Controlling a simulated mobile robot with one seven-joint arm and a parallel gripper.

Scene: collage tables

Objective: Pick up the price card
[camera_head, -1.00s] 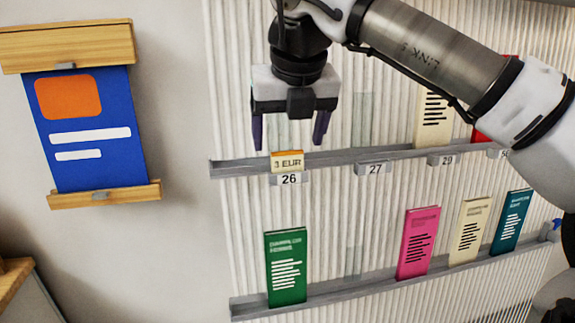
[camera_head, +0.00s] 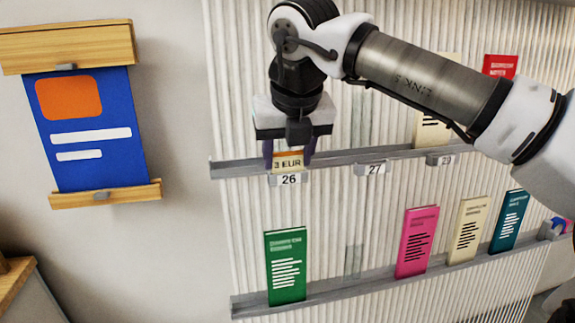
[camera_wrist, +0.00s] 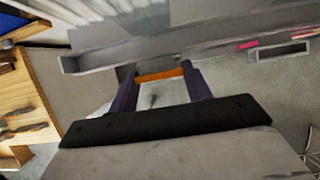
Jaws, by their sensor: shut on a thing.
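The price card (camera_head: 288,163) reads "3 EUR" and has an orange top edge. It stands at the upper grey ledge (camera_head: 335,159), just above the label 26 (camera_head: 289,180). My gripper (camera_head: 289,155) is over it, with one purple finger at each side, shut on the card. In the wrist view the card's orange edge (camera_wrist: 160,74) spans between the two purple fingers of my gripper (camera_wrist: 160,82). The card still sits at the ledge; whether it touches the ledge is hard to tell.
Label 27 (camera_head: 372,169) is to the right on the same ledge. A cream leaflet (camera_head: 432,131) and a red one (camera_head: 499,66) stand farther right. The lower ledge (camera_head: 345,285) holds a green leaflet (camera_head: 286,266) and several others. A blue poster (camera_head: 92,130) hangs at left.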

